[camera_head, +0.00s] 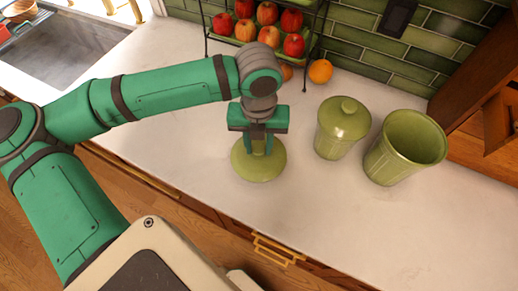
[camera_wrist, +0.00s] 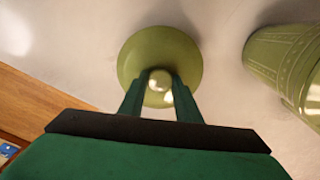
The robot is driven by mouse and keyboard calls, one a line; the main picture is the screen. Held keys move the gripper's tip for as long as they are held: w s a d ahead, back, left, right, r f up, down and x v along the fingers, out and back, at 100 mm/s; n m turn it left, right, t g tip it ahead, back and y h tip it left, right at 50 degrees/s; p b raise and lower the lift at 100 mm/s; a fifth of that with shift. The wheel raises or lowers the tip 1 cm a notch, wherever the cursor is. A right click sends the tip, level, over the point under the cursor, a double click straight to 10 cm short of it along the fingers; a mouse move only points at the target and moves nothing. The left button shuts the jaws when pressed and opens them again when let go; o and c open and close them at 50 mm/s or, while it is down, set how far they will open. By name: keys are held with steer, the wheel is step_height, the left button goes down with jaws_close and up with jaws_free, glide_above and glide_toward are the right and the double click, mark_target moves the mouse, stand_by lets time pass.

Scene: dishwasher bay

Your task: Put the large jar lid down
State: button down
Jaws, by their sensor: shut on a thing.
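The large jar lid (camera_head: 258,168) is green, round and glossy, with a knob on top. It shows knob up at the white counter near its front edge; I cannot tell whether it touches the counter. My gripper (camera_head: 263,148) points down over it, shut on its knob. In the wrist view the two fingers (camera_wrist: 161,88) stand on either side of the knob, with the lid (camera_wrist: 135,62) spread out beneath them. The open green jar (camera_head: 403,149) stands upright at the right without a lid. A smaller green jar (camera_head: 342,130) with its lid on stands between them.
A wire rack with red apples (camera_head: 267,14) stands at the back against the green tiles, with an orange (camera_head: 320,71) beside it. A sink (camera_head: 62,46) is at the far left. The white counter (camera_head: 330,210) is clear in front of the jars.

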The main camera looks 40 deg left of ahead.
mark_target(259, 148)
steer(key=shift+f, duration=1.4)
steer(key=shift+f, duration=0.1)
steer(key=c, duration=1.3)
jaws_free()
steer(key=shift+w+d, duration=0.1)
step_height(259, 148, up, 12)
